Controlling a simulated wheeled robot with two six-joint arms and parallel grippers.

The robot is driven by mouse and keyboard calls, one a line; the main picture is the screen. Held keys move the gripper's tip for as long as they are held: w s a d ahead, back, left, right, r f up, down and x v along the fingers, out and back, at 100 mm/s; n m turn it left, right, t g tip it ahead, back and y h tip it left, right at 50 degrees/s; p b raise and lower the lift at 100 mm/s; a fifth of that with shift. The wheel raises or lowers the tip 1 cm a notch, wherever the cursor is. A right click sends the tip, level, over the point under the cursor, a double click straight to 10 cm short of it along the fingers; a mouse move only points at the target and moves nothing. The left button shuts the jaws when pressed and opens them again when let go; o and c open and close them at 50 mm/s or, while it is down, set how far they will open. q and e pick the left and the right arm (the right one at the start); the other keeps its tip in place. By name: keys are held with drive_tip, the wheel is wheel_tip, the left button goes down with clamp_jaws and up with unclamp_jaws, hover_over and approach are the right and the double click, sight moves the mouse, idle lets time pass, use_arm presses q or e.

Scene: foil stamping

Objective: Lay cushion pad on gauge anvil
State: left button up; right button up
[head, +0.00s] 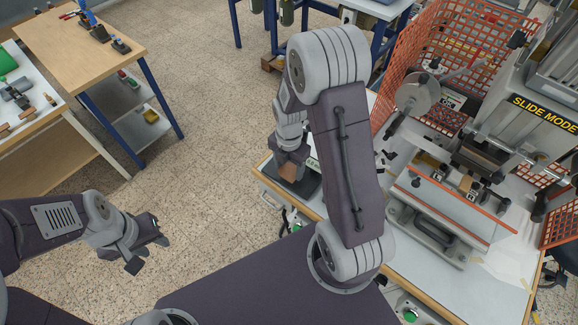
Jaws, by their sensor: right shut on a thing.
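My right gripper (291,160) points down at the left edge of the machine table, shut on a small brown piece, seemingly the cushion pad (288,173). The arm partly hides the fingers. A dark flat base (304,190), possibly part of the gauge with the anvil, lies on the table just below the pad. I cannot tell whether pad and base touch, and the anvil itself is not clearly visible. My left gripper (149,252) is open and empty over the floor at the left.
A foil stamping machine (440,220) with an orange mesh guard (405,50) fills the right side of the white table (485,270). A wooden bench (85,50) and another table with tools stand at the upper left. The speckled floor between is clear.

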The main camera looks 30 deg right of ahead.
drive_tip(key=shift+f, duration=0.2)
idle(0.6)
drive_tip(key=o, duration=1.4)
drive_tip(key=shift+c, duration=0.2)
wheel_tip(320, 180, up, 9)
drive_tip(key=b, duration=0.1)
